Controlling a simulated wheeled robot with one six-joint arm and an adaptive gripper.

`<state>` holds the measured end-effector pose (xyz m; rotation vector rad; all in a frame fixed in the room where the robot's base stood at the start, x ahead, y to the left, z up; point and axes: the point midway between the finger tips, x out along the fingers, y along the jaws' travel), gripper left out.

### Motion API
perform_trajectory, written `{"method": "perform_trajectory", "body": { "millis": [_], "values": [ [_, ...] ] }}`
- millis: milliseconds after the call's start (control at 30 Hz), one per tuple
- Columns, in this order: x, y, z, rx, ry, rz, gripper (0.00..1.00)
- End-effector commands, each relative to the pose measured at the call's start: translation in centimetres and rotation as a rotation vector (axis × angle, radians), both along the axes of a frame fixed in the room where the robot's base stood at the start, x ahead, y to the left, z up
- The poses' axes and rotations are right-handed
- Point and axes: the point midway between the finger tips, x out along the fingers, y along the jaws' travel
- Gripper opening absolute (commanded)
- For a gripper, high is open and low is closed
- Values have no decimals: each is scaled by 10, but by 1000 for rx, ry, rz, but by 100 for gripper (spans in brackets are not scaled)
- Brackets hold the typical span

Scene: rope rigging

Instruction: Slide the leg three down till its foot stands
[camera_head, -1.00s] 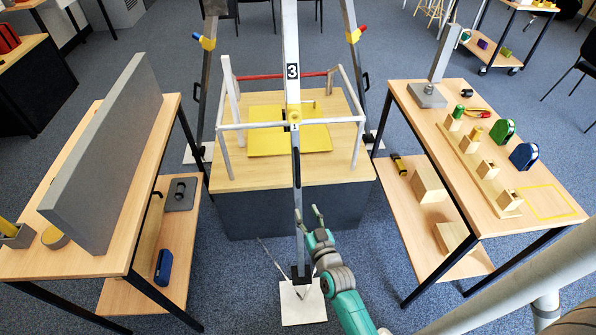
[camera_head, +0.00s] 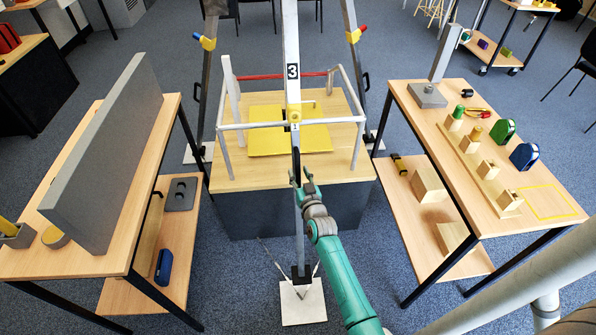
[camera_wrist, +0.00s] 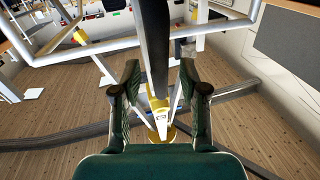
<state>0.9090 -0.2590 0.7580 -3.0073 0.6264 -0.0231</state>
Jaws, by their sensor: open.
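Leg three (camera_head: 291,35) runs down the middle of the head view, marked with a black "3". A yellow clamp (camera_head: 294,114) with a small knob is around it. Below, a thinner grey section with a black grip (camera_head: 296,160) leads to a dark foot (camera_head: 301,274) over a white floor plate (camera_head: 302,308). I cannot tell whether the foot touches the plate. My gripper (camera_head: 299,177) is open at the leg, just below the black grip. In the wrist view, the dark leg section (camera_wrist: 154,45) lies between my two spread fingers (camera_wrist: 160,95), with gaps visible on both sides.
A wooden-topped block (camera_head: 230,175) with a yellow board (camera_head: 265,145) and a white rail frame (camera_head: 245,126) stands behind the leg. Tables flank it: the left bears a grey panel (camera_head: 105,150), the right a peg block (camera_head: 480,165). Two other legs (camera_head: 204,85) (camera_head: 360,80) stand behind.

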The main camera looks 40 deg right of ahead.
Motion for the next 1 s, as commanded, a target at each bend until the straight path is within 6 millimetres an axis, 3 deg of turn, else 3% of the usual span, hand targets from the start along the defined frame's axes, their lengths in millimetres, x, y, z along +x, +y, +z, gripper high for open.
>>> {"method": "perform_trajectory", "body": {
  "millis": [200, 500, 533, 700, 1000],
  "values": [
    [13, -6, -1, 0, 1, 0, 43],
    [15, -6, 0, 1, 1, 0, 43],
    [15, -6, 0, 1, 1, 0, 41],
    [15, -6, 0, 0, 1, 0, 0],
    [14, -6, -5, 0, 2, 0, 0]
  ]
}}
